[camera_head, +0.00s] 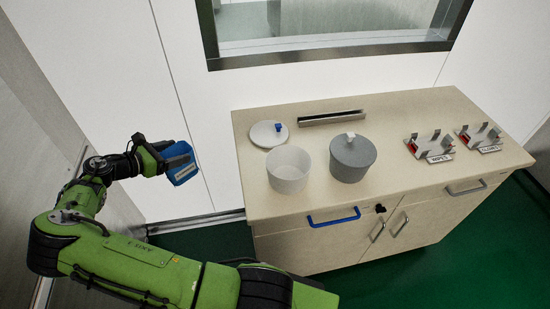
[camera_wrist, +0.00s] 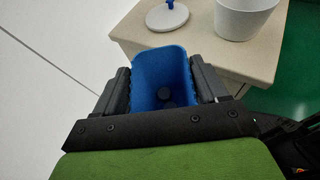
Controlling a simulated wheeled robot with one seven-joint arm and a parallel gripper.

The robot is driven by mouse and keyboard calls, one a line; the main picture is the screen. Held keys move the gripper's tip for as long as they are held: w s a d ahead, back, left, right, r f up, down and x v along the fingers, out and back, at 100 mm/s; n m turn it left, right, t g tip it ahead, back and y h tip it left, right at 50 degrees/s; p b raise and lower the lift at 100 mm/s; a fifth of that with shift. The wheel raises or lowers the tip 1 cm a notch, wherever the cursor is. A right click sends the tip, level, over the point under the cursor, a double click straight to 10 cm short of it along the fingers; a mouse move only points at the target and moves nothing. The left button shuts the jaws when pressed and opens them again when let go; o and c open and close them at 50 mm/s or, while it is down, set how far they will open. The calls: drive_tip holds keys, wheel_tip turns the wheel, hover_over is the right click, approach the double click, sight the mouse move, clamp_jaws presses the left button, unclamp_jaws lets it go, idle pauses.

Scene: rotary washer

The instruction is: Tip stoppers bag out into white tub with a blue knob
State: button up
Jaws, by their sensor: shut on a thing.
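My gripper (camera_wrist: 160,95) is shut on a blue bag (camera_wrist: 157,64), an open-topped container. A white lid with a blue knob (camera_head: 269,133) lies flat behind the tub.
A grey tub with a lid and white knob (camera_head: 353,158) stands right of the white tub on the cabinet top (camera_head: 390,122). A dark slotted bar (camera_head: 331,118) lies behind them. Two metal holders (camera_head: 429,146) with labels stand at the right. A window is behind.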

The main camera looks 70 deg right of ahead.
drive_tip(key=s+d+r+m+g+y+p, duration=0.1)
drive_tip(key=s+d+r+m+g+y, duration=0.2)
drive_tip(key=s+d, duration=0.5)
drive_tip(key=s+d+r+m+g+y+p, duration=0.1)
drive_tip(key=s+d+r+m+g, duration=0.3)
drive_tip(key=d, duration=0.6)
drive_tip(key=s+d+f+y+b, duration=0.1)
drive_tip(key=s+f+b, duration=0.2)
drive_tip(key=f, duration=0.9)
drive_tip(key=b, duration=0.3)
drive_tip(key=shift+s+d+t, duration=0.35)
drive_tip(key=shift+s+t, duration=0.05)
drive_tip(key=shift+r, duration=0.1)
